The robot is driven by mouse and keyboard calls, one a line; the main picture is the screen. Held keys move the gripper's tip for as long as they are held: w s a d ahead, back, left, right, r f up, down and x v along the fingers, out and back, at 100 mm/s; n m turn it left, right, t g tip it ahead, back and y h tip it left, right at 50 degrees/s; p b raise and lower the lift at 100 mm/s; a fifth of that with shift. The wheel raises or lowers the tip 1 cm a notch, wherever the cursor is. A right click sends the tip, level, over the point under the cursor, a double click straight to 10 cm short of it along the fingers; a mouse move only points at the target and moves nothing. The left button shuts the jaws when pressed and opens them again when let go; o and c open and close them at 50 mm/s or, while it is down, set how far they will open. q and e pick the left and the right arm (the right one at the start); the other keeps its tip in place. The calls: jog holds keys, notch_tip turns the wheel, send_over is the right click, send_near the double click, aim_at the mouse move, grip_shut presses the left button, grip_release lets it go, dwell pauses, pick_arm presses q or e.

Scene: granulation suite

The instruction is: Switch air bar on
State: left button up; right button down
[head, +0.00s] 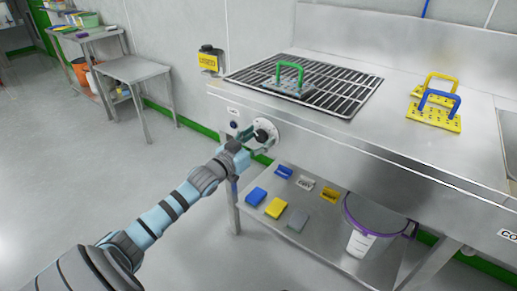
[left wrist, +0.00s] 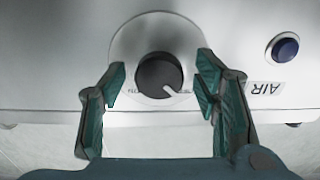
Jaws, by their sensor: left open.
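The air bar control is a round black knob (left wrist: 159,75) with a white pointer line, on a pale round plate (left wrist: 124,45) on the bench front. In the left wrist view the pointer aims down and to the right. A label reading AIR (left wrist: 263,89) and a dark blue button (left wrist: 285,48) sit beside it. My left gripper (left wrist: 160,85) is open, with one finger on each side of the knob; I cannot tell if they touch it. In the head view my left gripper (head: 255,143) is at the knob (head: 265,133). My right gripper is not in view.
A steel bench (head: 400,85) carries a grate (head: 345,82) with a green-handled block (head: 288,80), and yellow plates with handles (head: 435,112). A lower shelf (head: 325,235) holds coloured pads and a purple-rimmed bucket (head: 362,238). Open floor (head: 90,170) lies left.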

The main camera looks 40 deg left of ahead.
pick_arm(q)
jog(key=c, duration=1.1)
jog(key=shift+c, duration=0.2)
